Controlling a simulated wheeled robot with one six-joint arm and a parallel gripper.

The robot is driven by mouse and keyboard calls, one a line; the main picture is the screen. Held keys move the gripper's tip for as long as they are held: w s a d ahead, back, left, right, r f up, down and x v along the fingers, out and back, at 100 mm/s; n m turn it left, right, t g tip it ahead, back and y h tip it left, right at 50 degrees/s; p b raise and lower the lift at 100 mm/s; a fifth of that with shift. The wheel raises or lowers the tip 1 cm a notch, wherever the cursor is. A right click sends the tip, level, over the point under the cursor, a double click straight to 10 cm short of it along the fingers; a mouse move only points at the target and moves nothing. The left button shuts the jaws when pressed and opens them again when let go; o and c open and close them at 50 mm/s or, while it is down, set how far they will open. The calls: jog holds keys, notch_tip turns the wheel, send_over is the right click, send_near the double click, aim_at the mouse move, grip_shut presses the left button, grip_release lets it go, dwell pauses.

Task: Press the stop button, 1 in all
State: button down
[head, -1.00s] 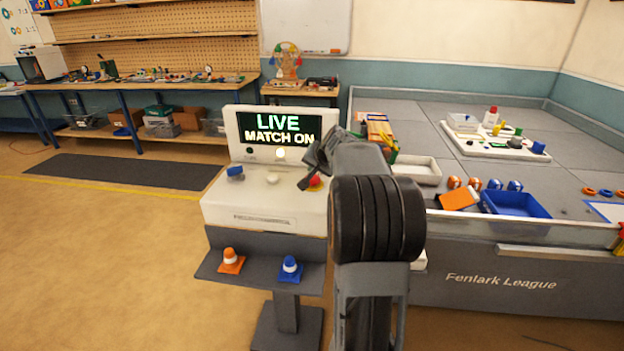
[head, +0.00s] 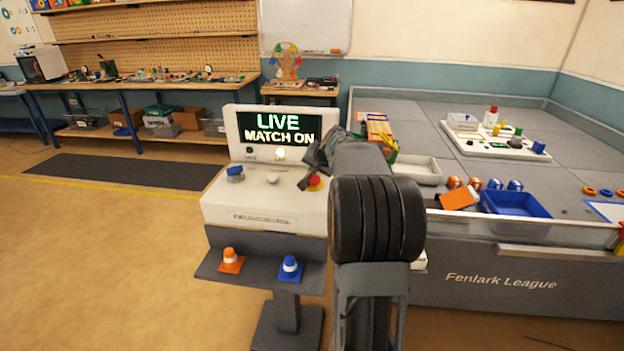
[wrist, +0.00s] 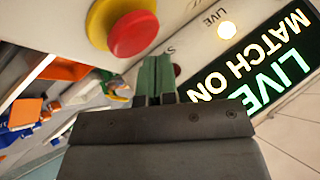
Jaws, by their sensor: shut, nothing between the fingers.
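The stop button is a red cap (head: 315,182) on a yellow base at the right of the white console (head: 225,205). My arm partly hides it in the head view. The red button (wrist: 132,34) is large at the top of the wrist view, left of my fingertips. My gripper (wrist: 157,62) is shut and empty, its greenish fingers together. In the head view my gripper (head: 306,180) is dark, close beside the red button; I cannot tell whether it touches. The console's screen (head: 279,129) reads "LIVE MATCH ON", with a lit lamp (head: 280,153) below it.
A blue button (head: 235,172) and a pale round knob (head: 272,178) are also on the console. The grey game table (head: 400,108) with a blue tray (head: 517,205) lies right. Floor at left is clear.

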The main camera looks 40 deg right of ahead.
aim_at(314, 178)
jog(key=shift+f+b, duration=0.3)
jog(key=shift+f, duration=0.1)
jog(key=shift+f+b, duration=0.6)
dwell(0.8)
jog(key=shift+r, duration=0.15)
jog(key=shift+r+p, duration=0.75)
jog(key=shift+r, duration=0.1)
jog(key=shift+r+p, duration=1.95)
jog(key=shift+r, duration=0.65)
jog(key=shift+f, duration=0.1)
